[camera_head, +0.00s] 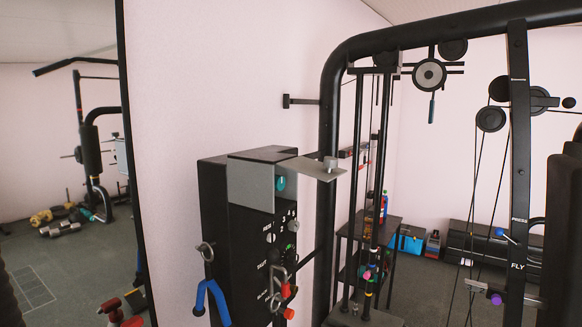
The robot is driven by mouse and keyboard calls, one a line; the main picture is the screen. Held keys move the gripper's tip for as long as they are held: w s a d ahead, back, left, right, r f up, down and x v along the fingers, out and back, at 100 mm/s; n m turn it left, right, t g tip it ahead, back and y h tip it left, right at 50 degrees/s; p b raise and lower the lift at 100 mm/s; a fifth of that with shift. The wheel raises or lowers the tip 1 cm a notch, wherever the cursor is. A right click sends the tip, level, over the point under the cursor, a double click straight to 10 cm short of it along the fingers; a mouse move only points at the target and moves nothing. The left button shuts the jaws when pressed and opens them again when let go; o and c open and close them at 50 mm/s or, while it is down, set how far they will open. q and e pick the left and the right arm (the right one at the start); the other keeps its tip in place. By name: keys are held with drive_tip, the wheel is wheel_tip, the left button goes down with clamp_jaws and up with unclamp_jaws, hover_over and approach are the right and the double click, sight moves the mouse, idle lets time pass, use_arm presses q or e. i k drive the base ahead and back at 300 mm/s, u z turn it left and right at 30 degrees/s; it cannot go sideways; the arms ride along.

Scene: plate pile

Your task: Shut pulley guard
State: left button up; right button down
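A tall black box (222,215) stands left of the cable machine frame. A grey plate (308,168) juts out to the right from the box's upper part, with a small metal knob (330,163) near its outer end. It looks like the pulley guard, swung out from the box, but its hinge is not clear. A grey panel (250,186) with a teal knob (281,183) lies beside it on the box. Neither of my grippers shows in this view.
A blue handle (211,299) hangs on the box's left side; carabiners and red knobs are on its front. The black machine frame (328,140) stands close to the plate's right end. Pulleys (430,75) hang at upper right. A mirror fills the left.

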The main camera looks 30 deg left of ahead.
sight(329, 171)
drive_tip(key=u, duration=0.8)
drive_tip(key=i, duration=0.3)
drive_tip(key=z, duration=0.05)
